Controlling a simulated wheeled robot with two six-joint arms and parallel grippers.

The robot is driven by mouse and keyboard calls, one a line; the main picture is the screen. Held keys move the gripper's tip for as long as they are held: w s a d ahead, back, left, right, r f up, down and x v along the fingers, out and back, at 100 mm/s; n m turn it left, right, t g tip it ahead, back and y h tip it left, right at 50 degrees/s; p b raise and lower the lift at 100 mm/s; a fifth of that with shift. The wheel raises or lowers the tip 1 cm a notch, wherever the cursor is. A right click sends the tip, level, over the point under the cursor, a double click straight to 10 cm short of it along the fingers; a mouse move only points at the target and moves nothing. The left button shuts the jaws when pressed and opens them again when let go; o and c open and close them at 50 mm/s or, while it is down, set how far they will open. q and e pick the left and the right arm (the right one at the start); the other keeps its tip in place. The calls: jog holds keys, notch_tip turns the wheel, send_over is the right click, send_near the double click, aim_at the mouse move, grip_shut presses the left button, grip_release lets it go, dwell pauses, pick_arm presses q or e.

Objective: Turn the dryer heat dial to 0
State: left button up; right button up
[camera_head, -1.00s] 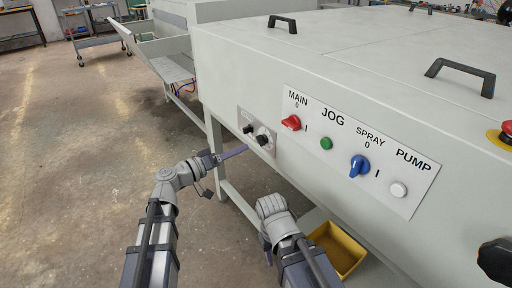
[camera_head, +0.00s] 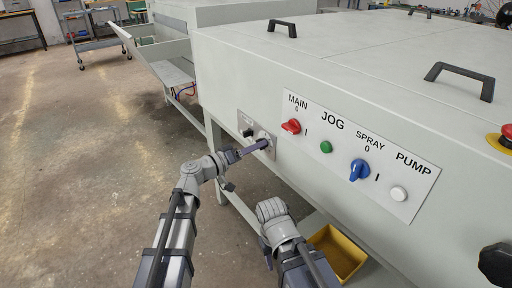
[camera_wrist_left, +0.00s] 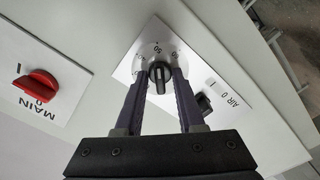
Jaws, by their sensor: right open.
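The dryer heat dial is a black knob on a white plate with a printed scale. In the left wrist view the dial (camera_wrist_left: 159,74) shows "50" above it, and its grip bar lies nearly upright in the picture. My left gripper (camera_wrist_left: 162,76) has its two fingers apart, one on each side of the dial; whether they touch it is unclear. In the head view the left gripper (camera_head: 262,145) reaches the small panel (camera_head: 244,121) and covers most of the dial. My right gripper (camera_head: 266,246) hangs low in front of the machine, away from the panel; its fingers are mostly hidden.
A black AIR switch (camera_wrist_left: 203,105) sits beside the dial on the same plate. The red MAIN switch (camera_head: 291,126), green JOG button (camera_head: 326,147), blue SPRAY switch (camera_head: 359,169) and white PUMP button (camera_head: 398,193) are to the right. A yellow bin (camera_head: 338,254) is below.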

pick_arm(q)
grip_shut()
jog(key=shift+n, duration=13.6)
jog(key=shift+o, duration=1)
grip_release()
jog(key=shift+r, duration=0.1)
jog(key=shift+a, duration=0.1)
